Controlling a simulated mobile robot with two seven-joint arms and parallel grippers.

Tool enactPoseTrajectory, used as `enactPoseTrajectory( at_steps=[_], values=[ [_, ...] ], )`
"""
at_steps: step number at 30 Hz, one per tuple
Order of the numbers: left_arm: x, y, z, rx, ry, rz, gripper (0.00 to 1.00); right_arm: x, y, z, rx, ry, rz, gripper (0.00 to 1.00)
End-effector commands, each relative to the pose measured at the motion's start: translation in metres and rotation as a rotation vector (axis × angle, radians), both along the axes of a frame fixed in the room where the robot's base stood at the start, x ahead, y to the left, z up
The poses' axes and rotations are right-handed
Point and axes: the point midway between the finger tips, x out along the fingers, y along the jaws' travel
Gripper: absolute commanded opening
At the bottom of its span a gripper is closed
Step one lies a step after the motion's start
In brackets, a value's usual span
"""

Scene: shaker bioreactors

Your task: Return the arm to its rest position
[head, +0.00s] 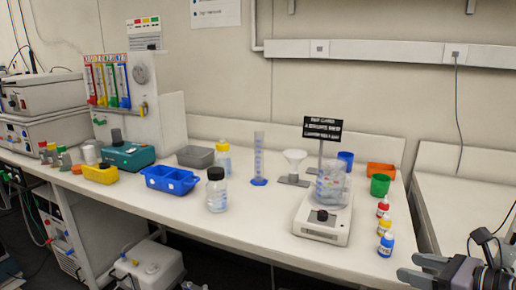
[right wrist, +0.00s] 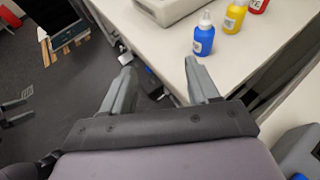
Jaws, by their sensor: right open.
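My right gripper (head: 418,272) is at the lower right of the head view, off the bench's front right corner. In the right wrist view its two fingers (right wrist: 160,82) are apart with nothing between them. The fingers point toward the bench edge, and one fingertip shows just in front of the blue-labelled dropper bottle (right wrist: 203,38); I cannot tell the gap between them. That bottle also stands upright near the bench's right edge in the head view (head: 386,244).
The white bench (head: 270,228) holds a stirrer (head: 322,228) with a beaker, a capped glass bottle (head: 216,190), a blue tray (head: 171,180) and a cylinder (head: 259,160). Yellow (head: 385,226) and red (head: 383,207) dropper bottles line the right edge. Another white table (head: 465,215) stands at right.

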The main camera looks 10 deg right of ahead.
Motion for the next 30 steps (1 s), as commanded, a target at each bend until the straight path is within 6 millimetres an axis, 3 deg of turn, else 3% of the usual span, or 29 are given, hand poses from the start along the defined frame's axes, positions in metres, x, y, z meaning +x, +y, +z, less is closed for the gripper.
enactPoseTrajectory(
  at_steps=[2, 10, 17, 23, 30],
  values=[
    [0.0, 0.0, 0.0, 0.0, 0.0, 0.0, 1.0, 0.0, 0.0, -0.001, 0.006, 0.002, -0.004, 0.6],
    [-0.001, 0.001, 0.0, 0.003, 0.001, -0.002, 1.0, -0.03, -0.007, -0.057, 0.564, 0.165, -0.336, 0.6],
    [0.0, 0.0, 0.0, 0.0, 0.0, -0.001, 1.0, -0.063, 0.004, -0.117, 1.122, 0.333, -0.663, 0.6],
    [0.0, 0.0, 0.0, 0.0, 0.0, -0.001, 1.0, -0.1, 0.041, -0.176, 1.674, 0.512, -0.983, 0.6],
    [0.0, 0.0, 0.0, -0.001, -0.001, -0.001, 1.0, -0.139, 0.119, -0.229, 2.297, 0.747, -1.348, 0.6]
  ],
)
